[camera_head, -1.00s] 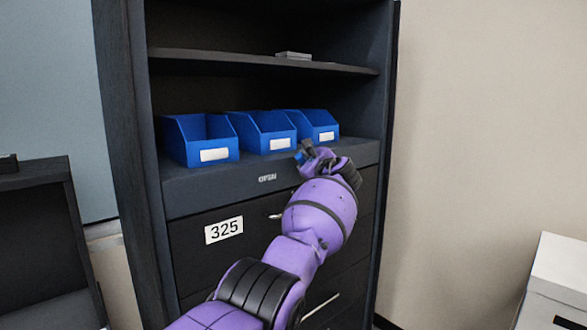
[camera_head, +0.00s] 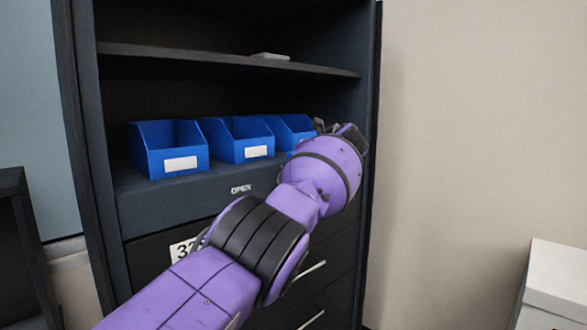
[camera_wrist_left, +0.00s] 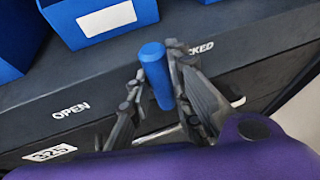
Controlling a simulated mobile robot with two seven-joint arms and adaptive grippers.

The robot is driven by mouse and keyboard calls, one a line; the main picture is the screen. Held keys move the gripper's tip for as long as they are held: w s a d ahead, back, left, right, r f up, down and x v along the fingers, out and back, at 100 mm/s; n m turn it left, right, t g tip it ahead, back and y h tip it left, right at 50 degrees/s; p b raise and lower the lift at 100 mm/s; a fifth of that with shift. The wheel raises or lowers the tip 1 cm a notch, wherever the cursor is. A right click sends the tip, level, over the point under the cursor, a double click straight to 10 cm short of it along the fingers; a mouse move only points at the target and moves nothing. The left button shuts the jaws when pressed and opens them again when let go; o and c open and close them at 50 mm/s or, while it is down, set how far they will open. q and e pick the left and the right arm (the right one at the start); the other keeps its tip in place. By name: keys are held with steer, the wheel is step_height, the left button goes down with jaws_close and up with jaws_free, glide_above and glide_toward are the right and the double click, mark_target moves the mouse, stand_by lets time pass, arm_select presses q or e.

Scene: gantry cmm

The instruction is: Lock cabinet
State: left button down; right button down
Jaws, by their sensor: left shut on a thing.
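The dark cabinet (camera_head: 88,150) stands ahead, with a ledge above its drawers. The ledge front carries an "OPEN" label (camera_head: 241,189), which also shows in the left wrist view (camera_wrist_left: 70,110). A second label, partly hidden and ending in "CKED" (camera_wrist_left: 204,47), lies to its right. A blue cylindrical handle (camera_wrist_left: 156,75) stands between the labels, closer to the second one, slightly tilted in the picture. My left gripper (camera_wrist_left: 155,88) is shut on the blue handle. In the head view my left gripper (camera_head: 330,127) is at the ledge's right end, and its wrist hides the handle. My right gripper is not in view.
Several blue bins (camera_head: 165,148) stand on the ledge just behind the handle. A small grey item (camera_head: 270,56) lies on the upper shelf (camera_head: 200,60). My arm partly covers the "325" drawer label (camera_head: 181,250). A white box (camera_head: 555,280) stands at lower right.

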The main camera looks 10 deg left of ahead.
arm_select(q)
steer(key=shift+f, duration=0.2)
steer(key=shift+g, duration=0.3)
steer(key=c, duration=1.6)
jaws_free()
steer(key=shift+o, duration=0.2)
steer(key=shift+r, duration=0.1)
steer(key=shift+d, duration=0.1)
steer(key=v, duration=1.2)
